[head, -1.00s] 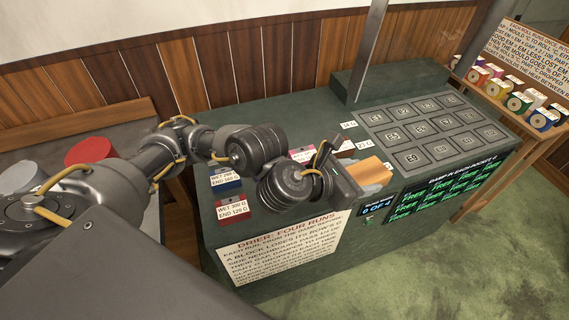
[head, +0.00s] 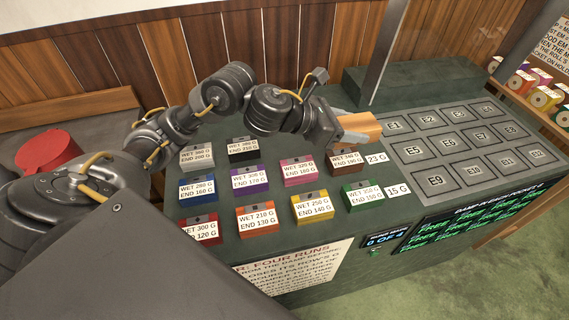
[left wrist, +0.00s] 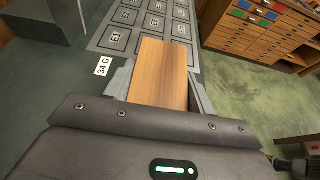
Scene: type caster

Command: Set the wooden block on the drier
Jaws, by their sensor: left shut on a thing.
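In the left wrist view the block (left wrist: 160,72) sticks out from between the shut jaws, over the panel's edge. The drier is the dark green bench (head: 335,232) with a "four runs" sign on its front. Its grey pocket panel (head: 445,140) has several numbered square pockets, all showing empty.
Several coloured label blocks (head: 252,180) with wet and end weights stand in rows left of the panel. Cards reading 23 G (head: 377,158) and 15 G (head: 397,191) lie beside them. A grey post (head: 388,50) rises behind the panel. A rack of rolls (head: 540,98) stands at right.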

